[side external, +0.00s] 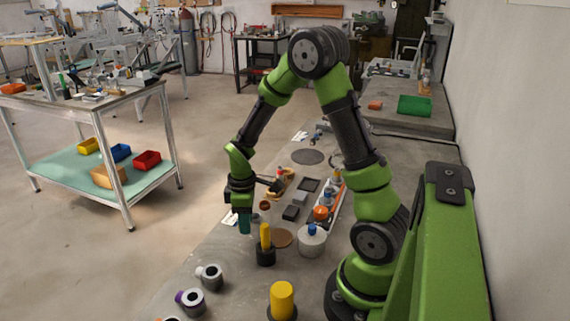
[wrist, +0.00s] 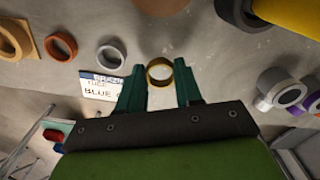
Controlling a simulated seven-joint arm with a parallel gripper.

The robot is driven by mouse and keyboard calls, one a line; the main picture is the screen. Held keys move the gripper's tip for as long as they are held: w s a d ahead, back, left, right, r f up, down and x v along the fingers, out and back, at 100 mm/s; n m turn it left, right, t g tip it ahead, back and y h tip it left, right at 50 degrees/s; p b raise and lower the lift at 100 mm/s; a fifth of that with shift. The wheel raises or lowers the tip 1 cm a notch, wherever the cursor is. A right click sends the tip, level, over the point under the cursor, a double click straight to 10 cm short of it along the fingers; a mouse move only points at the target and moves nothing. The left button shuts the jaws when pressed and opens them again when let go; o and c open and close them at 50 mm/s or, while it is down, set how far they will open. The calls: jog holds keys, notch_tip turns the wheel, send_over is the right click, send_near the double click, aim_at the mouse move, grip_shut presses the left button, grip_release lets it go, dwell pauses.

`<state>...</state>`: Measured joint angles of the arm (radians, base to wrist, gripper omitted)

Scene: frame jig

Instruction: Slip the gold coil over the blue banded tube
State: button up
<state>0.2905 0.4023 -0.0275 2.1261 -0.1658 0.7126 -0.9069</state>
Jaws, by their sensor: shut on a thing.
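My gripper (side external: 244,232) is low over the near left part of the bench, its teal fingers pointing down. In the wrist view, the gold coil (wrist: 160,60) sits between the two fingertips (wrist: 160,88), its opening facing the camera. The coil cannot be made out in the side view. I cannot pick out a blue banded tube for certain.
A yellow post in a black base (side external: 265,240) stands just right of my gripper. A white cylinder with a blue top (side external: 311,242) and a larger yellow post (side external: 282,301) stand nearby. An orange ring (wrist: 62,34) and a pale ring (wrist: 122,50) lie left.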

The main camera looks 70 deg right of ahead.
notch_tip(320, 180, up, 10)
jog(key=shift+f, duration=0.25)
dwell(0.3)
jog(key=r+m, duration=0.2)
jog(key=m, duration=0.5)
send_over(330, 190)
jog(key=shift+d+f, duration=0.1)
jog(key=shift+d, duration=0.1)
jog(key=shift+a+f+n, duration=0.1)
jog(key=shift+f+n, duration=0.2)
jog(key=shift+n, duration=0.1)
jog(key=shift+w+f, duration=0.1)
jog(key=shift+f, duration=2.1)
jog(key=shift+f, duration=0.1)
jog(key=shift+f, duration=2.2)
